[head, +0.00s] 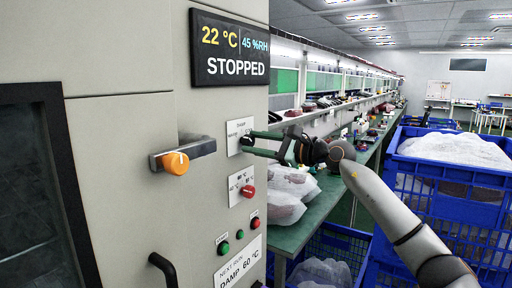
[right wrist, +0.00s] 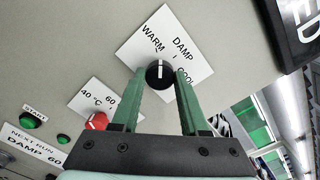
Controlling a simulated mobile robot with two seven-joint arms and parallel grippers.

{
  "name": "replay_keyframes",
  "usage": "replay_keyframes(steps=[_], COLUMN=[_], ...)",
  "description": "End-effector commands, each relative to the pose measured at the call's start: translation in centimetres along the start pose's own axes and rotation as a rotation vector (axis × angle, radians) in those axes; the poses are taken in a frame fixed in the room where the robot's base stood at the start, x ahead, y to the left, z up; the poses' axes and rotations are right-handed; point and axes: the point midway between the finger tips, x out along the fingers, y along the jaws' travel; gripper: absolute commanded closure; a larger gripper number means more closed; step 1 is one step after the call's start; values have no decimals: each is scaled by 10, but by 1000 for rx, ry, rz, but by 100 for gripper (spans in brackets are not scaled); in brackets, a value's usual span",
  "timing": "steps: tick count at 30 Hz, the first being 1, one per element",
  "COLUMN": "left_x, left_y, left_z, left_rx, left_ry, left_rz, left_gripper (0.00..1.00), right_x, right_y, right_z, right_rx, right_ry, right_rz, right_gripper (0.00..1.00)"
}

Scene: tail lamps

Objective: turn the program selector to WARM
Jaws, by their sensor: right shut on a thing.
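The program selector, a black knob (right wrist: 159,73) with a white line, sits on a white plate (right wrist: 190,75) lettered WARM, DAMP and COOL. In the right wrist view the line runs upright in the picture, its upper end toward the WARM mark. My right gripper (right wrist: 158,80) has its green fingers on either side of the knob, shut on it. In the head view this gripper (head: 248,146) reaches the plate (head: 236,132) from the right; its fingers partly hide the knob. My left gripper is not in view.
The cabinet's display (head: 234,52) reads 22 °C, 45 %RH, STOPPED. Below the selector are a red knob (head: 247,191), a green button (head: 223,248) and a NEXT RUN DAMP 60 °C note (head: 238,266). An orange-knobbed latch (head: 176,163) juts out at left. Blue crates (head: 450,190) stand at right.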

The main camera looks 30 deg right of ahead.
Motion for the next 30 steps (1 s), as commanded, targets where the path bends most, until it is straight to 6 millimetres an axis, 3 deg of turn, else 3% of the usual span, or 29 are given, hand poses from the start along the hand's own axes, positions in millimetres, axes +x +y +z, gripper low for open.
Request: replay_keyframes(steps=[12, 29, 30], left_x=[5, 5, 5], left_y=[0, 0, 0], left_z=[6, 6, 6], left_rx=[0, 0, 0], left_ry=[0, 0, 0], left_rz=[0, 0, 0], left_gripper=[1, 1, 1], right_x=[0, 0, 0], right_y=[0, 0, 0], right_z=[-1, 0, 0], right_rx=[-199, -232, -232], right_ry=[1, 2, 2], right_rz=[1, 1, 1], right_gripper=[100, 100, 54])
